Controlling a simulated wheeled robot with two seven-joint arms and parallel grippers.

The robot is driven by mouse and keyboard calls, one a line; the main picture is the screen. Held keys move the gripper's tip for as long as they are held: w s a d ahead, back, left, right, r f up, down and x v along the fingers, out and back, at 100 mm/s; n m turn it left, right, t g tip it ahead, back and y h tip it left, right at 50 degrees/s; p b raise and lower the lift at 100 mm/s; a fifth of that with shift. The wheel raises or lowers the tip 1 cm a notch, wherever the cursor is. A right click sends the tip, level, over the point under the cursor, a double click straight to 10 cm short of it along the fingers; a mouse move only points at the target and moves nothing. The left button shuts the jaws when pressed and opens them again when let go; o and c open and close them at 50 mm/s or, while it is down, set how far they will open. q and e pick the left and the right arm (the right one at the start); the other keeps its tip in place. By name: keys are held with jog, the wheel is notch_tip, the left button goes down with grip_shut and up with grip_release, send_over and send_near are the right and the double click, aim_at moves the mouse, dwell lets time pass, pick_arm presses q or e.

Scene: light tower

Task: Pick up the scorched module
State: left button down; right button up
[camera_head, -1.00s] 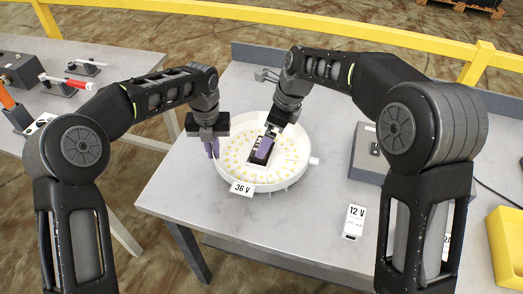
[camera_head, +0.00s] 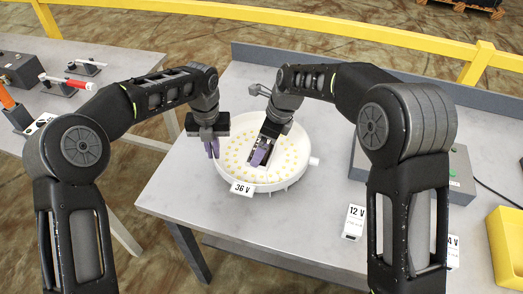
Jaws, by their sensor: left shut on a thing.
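The white round lamp unit (camera_head: 285,178), its face dotted with many small yellow LEDs, lies on the grey table. My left gripper (camera_head: 213,150) has its purple fingers down at the unit's left rim and is shut on that rim. My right gripper (camera_head: 260,157) points down over the middle of the unit, its purple fingers at a dark rectangular area there. Whether its fingers are apart or closed is too small to tell. I cannot make out the scorched module clearly; my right gripper covers much of the middle.
A card marked 36 V (camera_head: 242,189) is at the unit's front edge. A card marked 12 V (camera_head: 354,221) stands to the right. A grey box (camera_head: 462,183) is partly behind my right arm. A yellow bin (camera_head: 507,240) is at the far right. The table's front left is clear.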

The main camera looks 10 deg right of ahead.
jog(key=c, duration=1.6)
